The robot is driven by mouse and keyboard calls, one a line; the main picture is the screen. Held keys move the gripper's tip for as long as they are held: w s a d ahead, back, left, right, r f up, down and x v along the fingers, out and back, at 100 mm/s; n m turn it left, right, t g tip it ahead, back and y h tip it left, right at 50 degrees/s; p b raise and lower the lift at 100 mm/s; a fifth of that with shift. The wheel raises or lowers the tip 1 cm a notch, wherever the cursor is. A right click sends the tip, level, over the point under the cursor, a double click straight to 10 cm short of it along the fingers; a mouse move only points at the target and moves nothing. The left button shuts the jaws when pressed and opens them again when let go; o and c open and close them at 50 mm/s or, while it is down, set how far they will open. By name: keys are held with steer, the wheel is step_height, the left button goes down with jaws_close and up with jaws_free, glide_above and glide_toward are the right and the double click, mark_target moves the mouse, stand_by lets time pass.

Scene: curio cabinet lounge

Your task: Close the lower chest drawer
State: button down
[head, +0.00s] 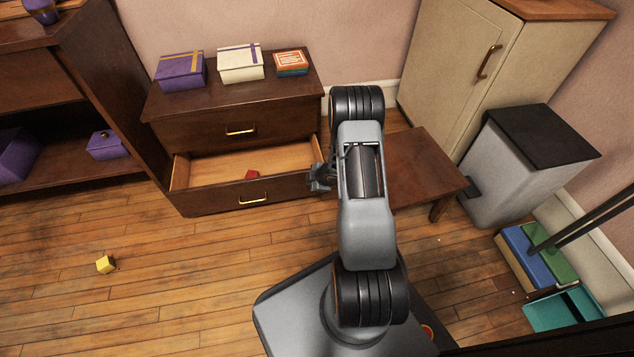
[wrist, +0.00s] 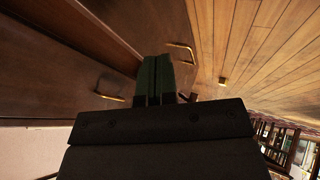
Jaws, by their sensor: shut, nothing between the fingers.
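The lower drawer (head: 222,202) of the dark wood chest (head: 205,112) is pulled out, and its light wood inside shows in the head view. A small red object (head: 252,175) lies in it. Its brass handle (head: 253,199) is on the front and also shows in the wrist view (wrist: 181,46). The upper drawer (head: 240,131) is shut. My gripper (head: 316,180) is shut and empty, at the right end of the open drawer. I cannot tell whether it touches the drawer. Its fingers (wrist: 154,78) also show in the wrist view.
Two gift boxes and a few small books (head: 291,62) stand on the chest. A low wooden table (head: 425,165) is right of my arm, with a grey bin (head: 520,165) beyond. A yellow cube (head: 105,264) lies on the floor, which is otherwise clear before the drawer.

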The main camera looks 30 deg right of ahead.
mark_target(301, 176)
steer(key=w+f, duration=0.1)
steer(key=w+b, duration=0.1)
steer(key=w, duration=0.1)
steer(key=w+f+b, duration=0.1)
steer(key=w, duration=0.1)
steer(key=shift+w+d+f, duration=0.1)
steer(key=shift+d+f, duration=0.05)
steer(key=shift+f, duration=0.2)
steer(key=shift+w+d, duration=0.1)
steer(key=shift+w, duration=0.15)
steer(key=shift+w+r, duration=0.1)
